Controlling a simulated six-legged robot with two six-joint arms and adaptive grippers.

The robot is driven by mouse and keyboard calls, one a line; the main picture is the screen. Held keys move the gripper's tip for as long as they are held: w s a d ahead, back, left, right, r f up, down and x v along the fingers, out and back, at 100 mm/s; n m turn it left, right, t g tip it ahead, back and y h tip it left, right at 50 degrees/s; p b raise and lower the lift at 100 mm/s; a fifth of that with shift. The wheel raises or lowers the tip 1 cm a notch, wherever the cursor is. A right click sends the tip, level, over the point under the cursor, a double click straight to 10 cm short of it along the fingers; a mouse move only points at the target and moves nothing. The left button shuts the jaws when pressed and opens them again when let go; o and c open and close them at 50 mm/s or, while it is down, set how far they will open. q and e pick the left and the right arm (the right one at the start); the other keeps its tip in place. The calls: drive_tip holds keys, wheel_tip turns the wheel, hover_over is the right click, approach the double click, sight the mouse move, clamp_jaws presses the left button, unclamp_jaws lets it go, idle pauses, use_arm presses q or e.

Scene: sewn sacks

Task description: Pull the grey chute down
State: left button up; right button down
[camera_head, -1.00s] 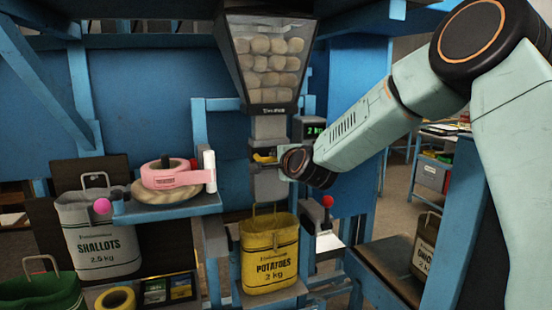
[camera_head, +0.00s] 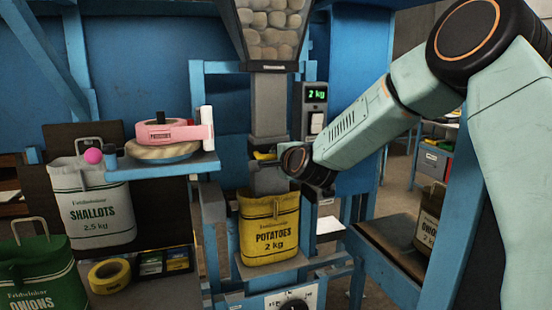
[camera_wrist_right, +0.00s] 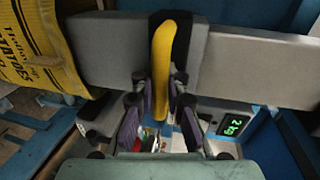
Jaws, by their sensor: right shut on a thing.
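The grey chute (camera_head: 268,105) hangs below the clear hopper, with a grey lower sleeve (camera_head: 267,182) that bears a yellow handle (camera_head: 264,155). My right gripper (camera_head: 283,160) is at the handle's right side. In the right wrist view the yellow handle (camera_wrist_right: 163,55) stands between the fingers of my right gripper (camera_wrist_right: 155,112), which are shut on it. The sleeve's lower end meets the mouth of the yellow potatoes sack (camera_head: 268,232); the sack's edge overlaps it, so its tip is hidden. My left gripper is not in view.
A lit display (camera_head: 316,94) reading 2 kg is right of the chute. A blue shelf (camera_head: 165,167) with a pink tape dispenser (camera_head: 170,132) is at left. A shallots sack (camera_head: 92,205) and green onions sack (camera_head: 40,270) stand further left.

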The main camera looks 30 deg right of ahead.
drive_tip(key=shift+s+a+f, duration=0.1)
drive_tip(key=shift+f, duration=0.45)
drive_tip(key=c, duration=1.5)
unclamp_jaws()
drive_tip(key=shift+s+r, duration=0.1)
drive_tip(key=shift+s, duration=0.05)
drive_tip(key=shift+o, duration=0.7)
drive_tip(key=shift+r, duration=0.15)
drive_tip(key=shift+r, duration=0.1)
drive_tip(key=v, duration=1.2)
